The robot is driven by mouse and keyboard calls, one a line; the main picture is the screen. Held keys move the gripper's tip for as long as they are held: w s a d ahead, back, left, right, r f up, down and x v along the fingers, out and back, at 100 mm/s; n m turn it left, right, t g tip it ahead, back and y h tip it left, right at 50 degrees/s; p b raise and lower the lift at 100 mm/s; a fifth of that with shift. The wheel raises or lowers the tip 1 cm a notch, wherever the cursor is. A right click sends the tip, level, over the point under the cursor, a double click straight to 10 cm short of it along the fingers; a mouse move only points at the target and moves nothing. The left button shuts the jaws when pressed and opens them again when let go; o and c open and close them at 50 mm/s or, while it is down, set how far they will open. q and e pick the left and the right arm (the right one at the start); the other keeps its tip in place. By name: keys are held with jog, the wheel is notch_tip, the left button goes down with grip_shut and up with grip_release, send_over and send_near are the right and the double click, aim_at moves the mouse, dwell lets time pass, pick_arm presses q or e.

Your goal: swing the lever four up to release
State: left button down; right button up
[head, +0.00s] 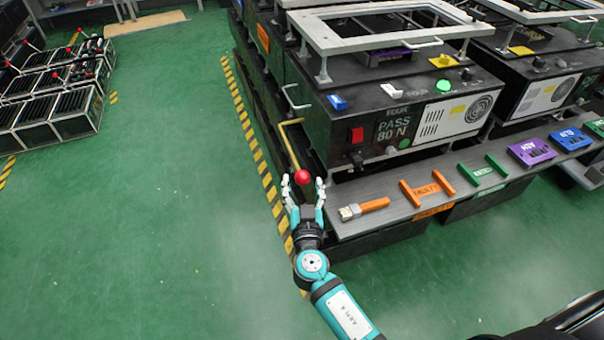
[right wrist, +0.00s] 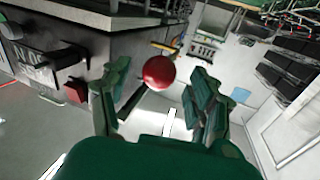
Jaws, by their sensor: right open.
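The lever is a thin yellow bar (head: 289,145) with a red ball knob (head: 303,177) at its lower end, beside the left face of the black test box. My right gripper (head: 304,187) is open, with its fingertips on either side of the red knob in the head view. In the right wrist view the knob (right wrist: 159,72) shows just ahead of the open fingers (right wrist: 160,100), between them. Whether the fingers touch the knob cannot be told. My left gripper is not in view.
The black box (head: 345,110) marked "PASS 80 N" stands right of the lever. A grey shelf (head: 380,218) in front of it holds an orange-handled brush (head: 365,208), orange and green handles, and a purple block (head: 531,152). Green floor (head: 160,200) is clear to the left.

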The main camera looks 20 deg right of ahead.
jog(key=shift+x, duration=1.65)
jog(key=c, duration=1.1)
jog(key=shift+f, duration=0.15)
grip_shut()
